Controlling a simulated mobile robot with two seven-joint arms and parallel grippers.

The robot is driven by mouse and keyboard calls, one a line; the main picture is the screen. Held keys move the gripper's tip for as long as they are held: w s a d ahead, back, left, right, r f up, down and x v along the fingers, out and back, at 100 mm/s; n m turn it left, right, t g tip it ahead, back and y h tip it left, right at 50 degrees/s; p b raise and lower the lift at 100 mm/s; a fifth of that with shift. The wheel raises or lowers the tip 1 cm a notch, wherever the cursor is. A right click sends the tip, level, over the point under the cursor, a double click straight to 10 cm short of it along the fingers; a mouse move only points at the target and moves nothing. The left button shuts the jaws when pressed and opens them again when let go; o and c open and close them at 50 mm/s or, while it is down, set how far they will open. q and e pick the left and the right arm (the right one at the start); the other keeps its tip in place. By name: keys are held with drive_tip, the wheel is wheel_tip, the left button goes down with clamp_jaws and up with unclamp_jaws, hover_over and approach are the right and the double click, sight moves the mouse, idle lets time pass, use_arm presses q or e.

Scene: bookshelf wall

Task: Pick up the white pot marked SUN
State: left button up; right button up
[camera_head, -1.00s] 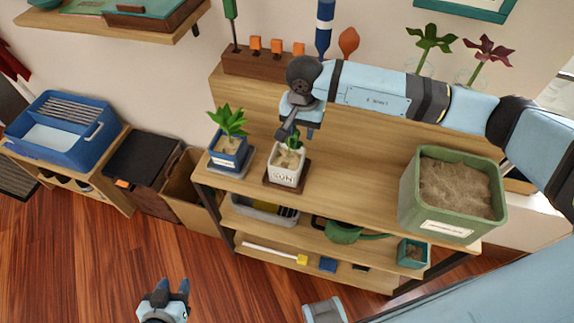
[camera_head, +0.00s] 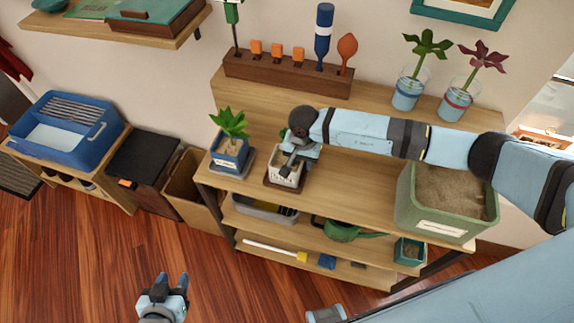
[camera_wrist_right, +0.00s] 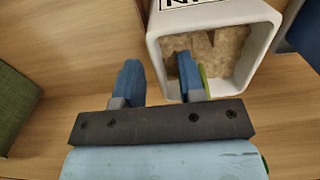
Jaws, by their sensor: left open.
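The white pot (camera_head: 279,178) with a succulent stands on a dark saucer (camera_head: 270,184) on the shelf top; my right gripper hides much of its front lettering and plant. In the right wrist view the pot (camera_wrist_right: 265,40) shows its square rim, sandy soil and part of the black lettering. My right gripper (camera_head: 294,160) is at the pot's rim. In the wrist view its fingers (camera_wrist_right: 160,82) are apart, one inside over the soil and one outside, with the wall between them. My left gripper (camera_head: 171,282) is open and empty above the floor.
A blue pot (camera_head: 229,154) with a plant stands close left of the white pot. A big green planter (camera_head: 440,215) of soil stands to the right. A wooden tool rack (camera_head: 285,75) and two glass jars (camera_head: 407,95) are behind. Shelf top between pot and planter is clear.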

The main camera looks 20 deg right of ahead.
clamp_jaws()
drive_tip(key=shift+r, duration=0.1)
idle(1.2)
